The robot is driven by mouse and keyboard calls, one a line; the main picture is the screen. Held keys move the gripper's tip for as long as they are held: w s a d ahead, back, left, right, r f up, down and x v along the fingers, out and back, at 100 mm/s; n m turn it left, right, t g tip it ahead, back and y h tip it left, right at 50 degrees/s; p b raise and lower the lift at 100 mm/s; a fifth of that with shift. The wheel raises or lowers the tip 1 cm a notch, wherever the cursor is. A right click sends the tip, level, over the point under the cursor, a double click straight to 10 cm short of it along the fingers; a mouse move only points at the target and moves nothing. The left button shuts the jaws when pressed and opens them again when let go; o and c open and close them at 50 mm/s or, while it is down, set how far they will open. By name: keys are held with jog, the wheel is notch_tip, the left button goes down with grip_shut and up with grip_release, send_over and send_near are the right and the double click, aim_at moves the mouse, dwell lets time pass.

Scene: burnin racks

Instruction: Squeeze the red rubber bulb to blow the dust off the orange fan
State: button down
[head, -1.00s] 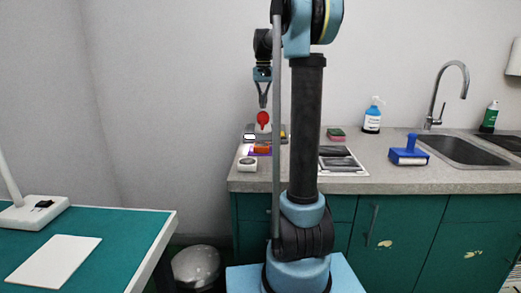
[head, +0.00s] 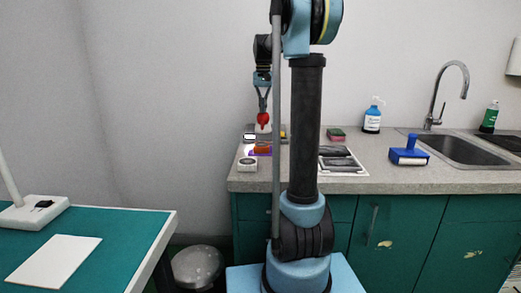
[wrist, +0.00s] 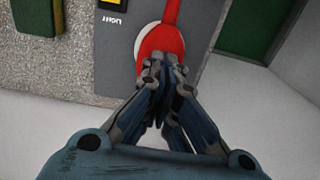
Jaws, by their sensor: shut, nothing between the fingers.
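The red rubber bulb (head: 263,119) stands above the grey unit at the left end of the counter. In the wrist view the bulb (wrist: 160,42) lies just past my fingertips, with a red neck running up from it. My gripper (head: 263,112) is above the bulb, pointing down. In the wrist view my gripper (wrist: 158,66) has its fingertips together, overlapping the bulb's near edge; I cannot tell whether they touch it. The orange fan (head: 262,148) sits below the bulb on a purple patch. Dust on it is too small to make out.
A white round-faced device (head: 247,164) stands in front of the fan. A grey panel marked LIGHT (wrist: 118,50) is beside the bulb.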

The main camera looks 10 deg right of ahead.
jog(key=shift+f, duration=0.9)
jog(key=shift+r, duration=1.85)
jog(key=shift+r, duration=2.5)
